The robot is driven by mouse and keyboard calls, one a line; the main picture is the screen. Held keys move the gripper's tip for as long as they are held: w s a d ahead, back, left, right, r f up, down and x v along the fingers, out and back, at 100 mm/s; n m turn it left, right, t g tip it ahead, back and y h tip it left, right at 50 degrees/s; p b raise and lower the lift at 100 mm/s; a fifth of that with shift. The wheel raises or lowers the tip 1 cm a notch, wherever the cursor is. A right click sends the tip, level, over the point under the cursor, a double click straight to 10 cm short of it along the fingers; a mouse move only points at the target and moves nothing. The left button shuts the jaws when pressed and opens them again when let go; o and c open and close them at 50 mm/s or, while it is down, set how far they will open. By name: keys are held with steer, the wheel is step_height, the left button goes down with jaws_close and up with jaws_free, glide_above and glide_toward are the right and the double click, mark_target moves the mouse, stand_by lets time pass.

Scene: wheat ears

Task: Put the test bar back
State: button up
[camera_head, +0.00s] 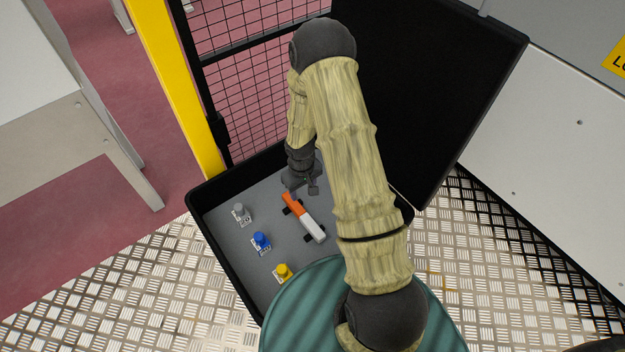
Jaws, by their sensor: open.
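The test bar (311,226), orange at its far end and white at its near end, lies in the grey-floored black case (226,264). Two black pieces show beside it, one near each end; I cannot tell whether they are supports or recesses. My arm hides the right part of the case.
Grey (240,212), blue (261,241) and yellow (283,271) knobs with small labels stand left of the bar. The case's raised black lid (440,90) is at the right. A yellow post (176,85) and black mesh fence (250,75) stand behind. A green ribbed round surface (300,310) is in front.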

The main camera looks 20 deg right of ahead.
steer(key=s+r+m+t, duration=0.1)
steer(key=s+r, duration=0.6)
steer(key=r, duration=0.6)
steer(key=s+r+m+t, duration=0.1)
steer(key=s+r+m, duration=0.1)
steer(key=s+r, duration=0.5)
steer(key=w+v, duration=0.1)
steer(key=v, duration=0.5)
steer(key=shift+r, duration=0.25)
steer(key=shift+a, duration=0.15)
steer(key=w+p+v, duration=0.2)
steer(key=p+v, duration=0.7)
steer(key=shift+r, duration=0.2)
steer(key=shift+s, duration=0.1)
